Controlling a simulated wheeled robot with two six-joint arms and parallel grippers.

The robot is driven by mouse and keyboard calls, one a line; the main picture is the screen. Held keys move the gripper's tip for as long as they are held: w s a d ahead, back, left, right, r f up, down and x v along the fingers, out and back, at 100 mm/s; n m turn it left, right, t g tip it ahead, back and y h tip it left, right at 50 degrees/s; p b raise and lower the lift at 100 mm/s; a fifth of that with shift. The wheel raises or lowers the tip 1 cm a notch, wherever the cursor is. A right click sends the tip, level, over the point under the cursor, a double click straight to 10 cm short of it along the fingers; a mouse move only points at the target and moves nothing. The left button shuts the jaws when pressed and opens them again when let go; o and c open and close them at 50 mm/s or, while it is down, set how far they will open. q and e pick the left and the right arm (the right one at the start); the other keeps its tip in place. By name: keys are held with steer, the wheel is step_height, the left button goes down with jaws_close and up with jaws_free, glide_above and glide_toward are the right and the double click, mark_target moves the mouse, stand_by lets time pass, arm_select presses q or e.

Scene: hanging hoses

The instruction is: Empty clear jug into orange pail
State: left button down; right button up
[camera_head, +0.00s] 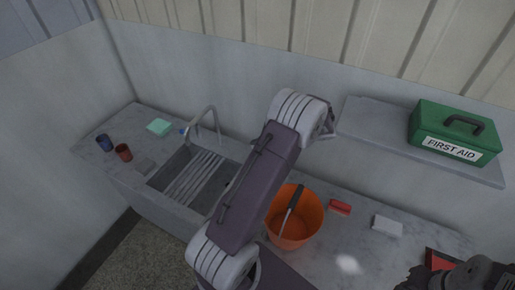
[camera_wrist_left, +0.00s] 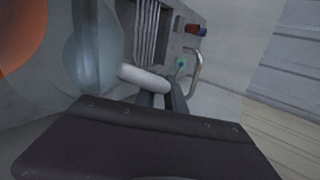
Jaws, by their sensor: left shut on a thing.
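The orange pail (camera_head: 310,222) stands on the counter right of the sink, partly behind my left arm. A dark-handled tool (camera_head: 295,200) leans in it; its contents cannot be made out. The pail's edge also shows at the upper left of the left wrist view (camera_wrist_left: 18,35). The clear jug (camera_wrist_left: 88,55) shows there as a faint bluish see-through shape beside the pail. My left gripper (camera_wrist_left: 160,98) is shut on its pale, rounded handle (camera_wrist_left: 145,78). The jug's tilt and contents are unclear. My right gripper (camera_head: 465,274) is at the lower right, its jaws unclear.
The sink (camera_head: 185,178) with its tap (camera_head: 208,122) is left of the pail. Blue (camera_head: 104,142) and red (camera_head: 123,152) cups and a teal sponge (camera_head: 158,127) stand further left. A red brush (camera_head: 340,207) and white block (camera_head: 387,226) lie right. A shelf holds a green first-aid box (camera_head: 455,133).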

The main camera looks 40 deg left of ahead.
arm_select(q)
steer(key=shift+s+d+n+y+b, duration=0.15)
steer(key=shift+d+n+y+b, duration=0.15)
steer(key=shift+d+y+b, duration=0.65)
steer(key=d+y+b, duration=0.1)
steer(key=b, duration=0.2)
steer(key=d+y+b, duration=0.1)
steer(key=b, duration=0.2)
steer(key=shift+s+f+n+y, duration=0.2)
steer(key=shift+f+n+y, duration=0.05)
steer(key=shift+f+n, duration=0.05)
steer(key=b, duration=0.1)
steer(key=d+y+b, duration=0.2)
steer(key=shift+s+d+n+b, duration=0.25)
steer(key=shift+n+b, duration=0.05)
steer(key=shift+s+d+r+n+g+y+b, duration=0.15)
steer(key=shift+d+r+y+b, duration=0.15)
steer(key=shift+d+y+b, duration=0.2)
steer(key=shift+s+d+r+n+g+y+b, duration=0.1)
steer(key=shift+d+r+n+y+b, duration=0.2)
steer(key=shift+d, duration=0.3)
steer(key=shift+s+d+r+n+g+y+b, duration=0.15)
steer(key=shift+d+r+y+b, duration=0.1)
steer(key=shift+d+y+b, duration=0.25)
steer(key=shift+w+h, duration=0.1)
steer(key=shift+h, duration=0.3)
stand_by(0.6)
